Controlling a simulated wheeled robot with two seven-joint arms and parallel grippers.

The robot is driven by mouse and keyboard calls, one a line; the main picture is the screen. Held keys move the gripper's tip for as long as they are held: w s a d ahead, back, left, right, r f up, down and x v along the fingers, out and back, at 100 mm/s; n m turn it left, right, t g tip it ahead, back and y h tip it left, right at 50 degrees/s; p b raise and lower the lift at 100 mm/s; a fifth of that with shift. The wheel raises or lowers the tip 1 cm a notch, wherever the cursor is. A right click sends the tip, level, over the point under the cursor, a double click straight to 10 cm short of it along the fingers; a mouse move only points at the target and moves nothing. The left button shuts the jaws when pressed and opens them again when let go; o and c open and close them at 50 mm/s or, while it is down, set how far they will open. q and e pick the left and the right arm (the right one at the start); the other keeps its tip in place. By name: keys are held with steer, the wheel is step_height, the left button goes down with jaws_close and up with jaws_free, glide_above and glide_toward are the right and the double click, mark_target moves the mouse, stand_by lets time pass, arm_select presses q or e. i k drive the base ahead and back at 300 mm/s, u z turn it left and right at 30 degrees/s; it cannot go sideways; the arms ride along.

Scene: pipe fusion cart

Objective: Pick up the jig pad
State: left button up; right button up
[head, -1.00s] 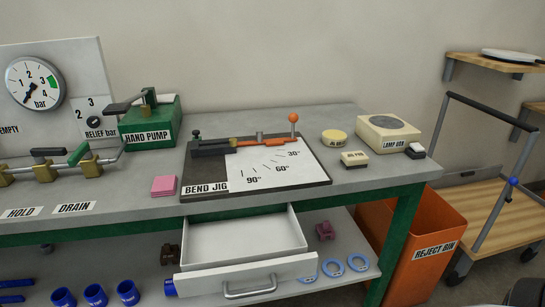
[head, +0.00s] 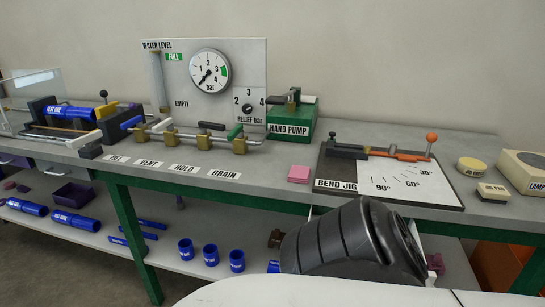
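The jig pad, a small cream block (head: 493,191) with a dark lower edge and a short printed label, lies on the grey bench top at the right. Neither of my grippers shows in the head view. A dark, bulky part of my own arm rises in front of the bench, left of and below the pad.
The lamp box (head: 519,172) stands close right of the pad. A pink pad stack (head: 299,174), the hand pump (head: 291,120) and the valve row (head: 202,142) are further left. My arm hides the area below the bend jig. The front right bench top is clear.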

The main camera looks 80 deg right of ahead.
mark_target(488, 192)
steer(key=u, duration=0.1)
steer(key=k, duration=2.25)
steer(key=z, duration=0.45)
